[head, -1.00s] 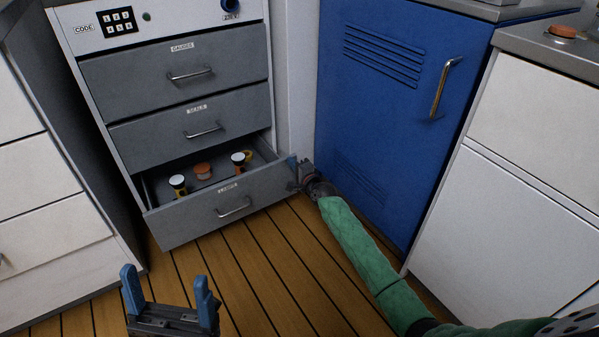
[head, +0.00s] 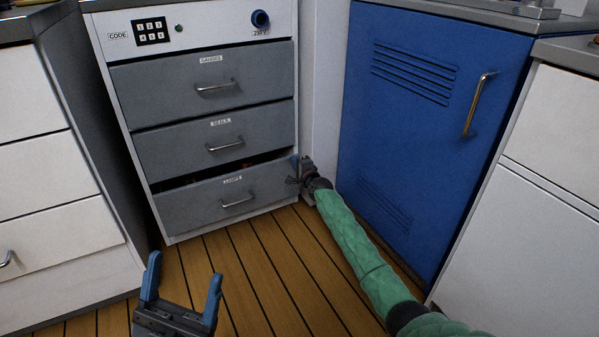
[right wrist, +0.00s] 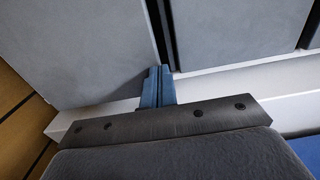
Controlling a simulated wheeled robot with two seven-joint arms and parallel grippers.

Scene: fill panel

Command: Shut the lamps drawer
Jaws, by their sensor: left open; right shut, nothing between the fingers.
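The lamps drawer (head: 225,200) is the lowest grey drawer of the cabinet, with a label and a metal handle (head: 237,201). It stands only slightly out, with a dark gap along its top edge; its contents are almost wholly hidden. My right gripper (head: 297,162) is shut and empty at the right end of the drawer front. In the right wrist view its blue fingers (right wrist: 157,88) lie together against or very close to the lamps drawer front (right wrist: 85,50); contact is not certain. My left gripper (head: 184,275) is open and empty above the floor, in front of the cabinet.
Two shut grey drawers, the upper (head: 205,84) and the middle (head: 215,138), sit above. A blue locker door (head: 425,130) stands to the right of my right arm. White drawer units stand at left (head: 50,185) and right (head: 520,220). The wooden floor (head: 260,265) in front is clear.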

